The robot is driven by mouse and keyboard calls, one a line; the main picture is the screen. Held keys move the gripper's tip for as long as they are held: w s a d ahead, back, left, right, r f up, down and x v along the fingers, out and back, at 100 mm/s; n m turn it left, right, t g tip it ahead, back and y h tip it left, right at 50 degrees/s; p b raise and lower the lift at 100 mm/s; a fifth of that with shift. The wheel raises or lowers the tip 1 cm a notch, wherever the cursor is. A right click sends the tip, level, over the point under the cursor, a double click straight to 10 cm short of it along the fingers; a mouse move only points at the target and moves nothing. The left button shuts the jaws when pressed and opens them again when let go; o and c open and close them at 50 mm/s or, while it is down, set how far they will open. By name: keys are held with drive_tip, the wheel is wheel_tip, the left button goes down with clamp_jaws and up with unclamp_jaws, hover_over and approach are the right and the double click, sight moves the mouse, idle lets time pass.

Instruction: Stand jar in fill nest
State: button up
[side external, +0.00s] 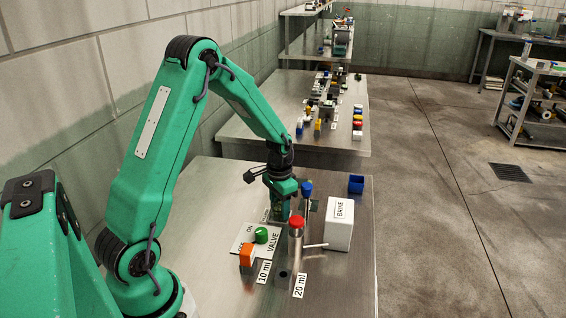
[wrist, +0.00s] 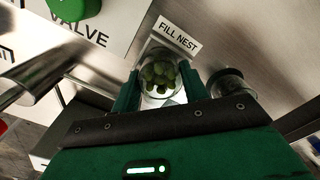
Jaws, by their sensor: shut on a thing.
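The jar (wrist: 161,77), clear with green olive-like pieces inside, is between the two green fingers of my gripper (wrist: 160,84) in the wrist view. The gripper is shut on it. The FILL NEST label (wrist: 174,36) lies just beyond the jar. The nest itself is hidden, and I cannot tell whether the jar's base touches anything. In the side view my gripper (side external: 282,208) points down over the bench, behind the red-topped metal cylinder (side external: 296,228). The jar cannot be made out there.
A green knob (side external: 261,235) on the VALVE plate and an orange block (side external: 247,255) stand in front. The white BRINE box (side external: 340,224) and a blue bin (side external: 356,184) are to the right. A round dark-topped thing (wrist: 230,83) is close to the right finger.

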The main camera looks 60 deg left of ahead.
sight(279, 201)
drive_tip(key=o, duration=1)
drive_tip(key=shift+o, duration=0.2)
drive_tip(key=shift+r, duration=0.15)
wheel_tip(279, 201, up, 12)
idle(0.4)
